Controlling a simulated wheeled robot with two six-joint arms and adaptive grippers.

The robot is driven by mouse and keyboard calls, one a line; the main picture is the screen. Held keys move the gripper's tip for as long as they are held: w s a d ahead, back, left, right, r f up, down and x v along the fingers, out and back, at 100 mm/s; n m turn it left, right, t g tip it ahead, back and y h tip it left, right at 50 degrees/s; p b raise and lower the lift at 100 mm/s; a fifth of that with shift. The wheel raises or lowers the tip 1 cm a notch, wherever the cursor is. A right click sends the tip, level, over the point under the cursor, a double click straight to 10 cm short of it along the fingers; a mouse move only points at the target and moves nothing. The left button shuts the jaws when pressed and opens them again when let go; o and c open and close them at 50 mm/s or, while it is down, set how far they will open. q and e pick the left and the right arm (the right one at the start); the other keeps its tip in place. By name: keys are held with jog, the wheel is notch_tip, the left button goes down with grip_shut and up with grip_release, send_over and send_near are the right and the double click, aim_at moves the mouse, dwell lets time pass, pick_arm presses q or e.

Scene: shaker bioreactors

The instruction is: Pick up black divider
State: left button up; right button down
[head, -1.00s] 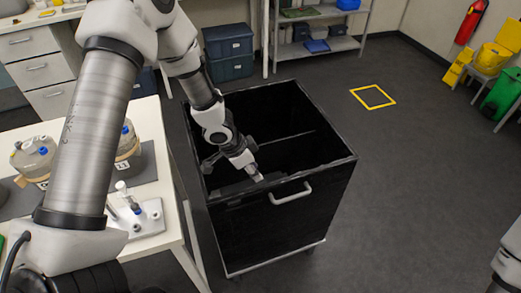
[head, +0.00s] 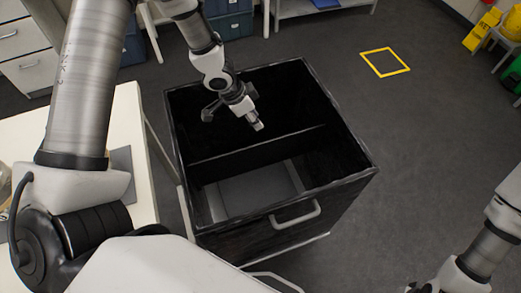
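The black divider (head: 262,153) stands across the inside of the black bin (head: 345,183), its straight top edge running from the left wall to the right wall. It parts a front compartment with a grey floor from a dark back compartment. My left gripper (head: 250,119) hangs over the bin behind and above the divider's top edge, pointing down and apart from it. I see nothing held in it, but its finger gap is unclear at this angle.
Shelving and blue boxes (head: 228,22) are behind. The floor to the right is clear around a yellow marked square (head: 386,63).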

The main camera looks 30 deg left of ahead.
pick_arm(q)
notch_tip(320, 180, down, 2)
jog(key=s+f+b, duration=0.1)
jog(key=b, duration=0.8)
send_over(263, 147)
jog(key=s+a, duration=0.2)
notch_tip(263, 147, down, 6)
jog(key=shift+w+r, duration=0.1)
jog(key=shift+w, duration=0.05)
jog(key=b+x, duration=0.1)
jog(key=x, duration=0.6)
jog(key=shift+w, duration=0.1)
grip_shut()
